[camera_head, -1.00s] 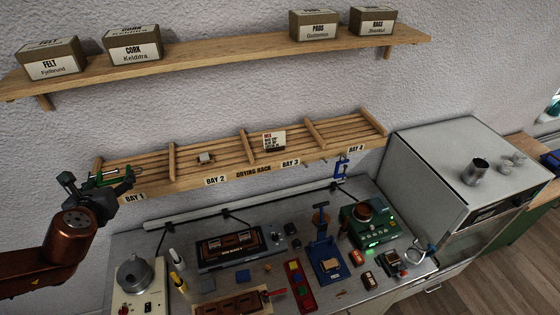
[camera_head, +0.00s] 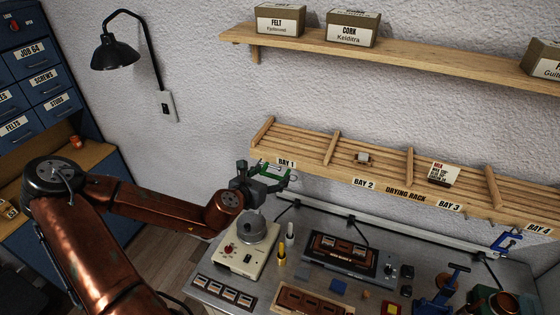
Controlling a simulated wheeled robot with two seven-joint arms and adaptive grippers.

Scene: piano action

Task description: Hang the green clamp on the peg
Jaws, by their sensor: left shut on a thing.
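My left gripper (camera_head: 264,183) is shut on the green clamp (camera_head: 286,177) and holds it in front of the left end of the drying rack (camera_head: 390,190), by the BAY 1 label. Part of the clamp is hidden by the gripper, and I cannot tell whether it touches the rack. A blue clamp (camera_head: 507,241) hangs below the rack's front edge at the far right, near BAY 4. A free peg is too small to make out clearly in this view. My right gripper is not in view.
A workbench below carries a pot on a cream hotplate (camera_head: 243,258), a dark device (camera_head: 340,257) and small tools. A shelf with boxes (camera_head: 280,19) runs above the rack. A black wall lamp (camera_head: 115,55) and blue drawers (camera_head: 40,80) are at left.

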